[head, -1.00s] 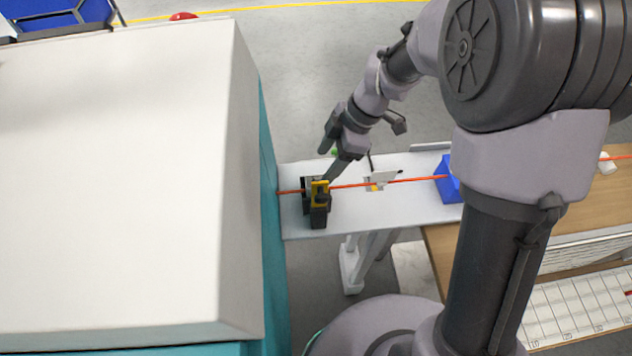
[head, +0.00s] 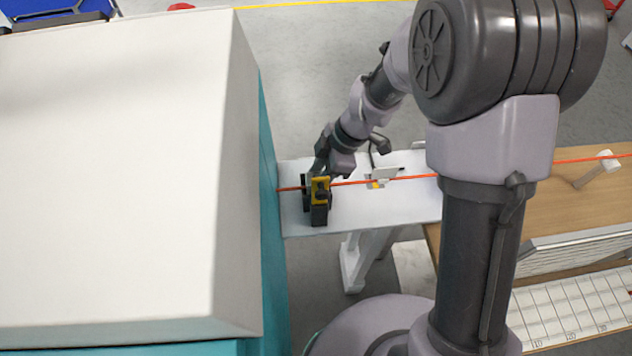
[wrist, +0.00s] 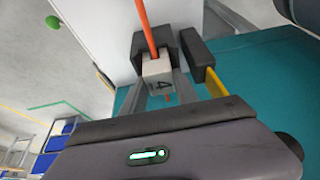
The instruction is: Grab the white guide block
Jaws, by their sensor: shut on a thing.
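The white guide block (wrist: 158,72), marked with a 4, sits between the fingers of my gripper (wrist: 160,88) in the wrist view. The gripper is shut on it. The orange cable (wrist: 146,28) runs to the block, with a dark block (wrist: 168,42) right behind it. The guide block cannot be made out there, hidden by the gripper and fixture.
A large white and teal cabinet (head: 130,170) stands close to the left of the white table (head: 360,212). A small white bracket (head: 385,174) is on the table to the right. The orange cable (head: 350,182) crosses the table toward the wooden bench (head: 560,210).

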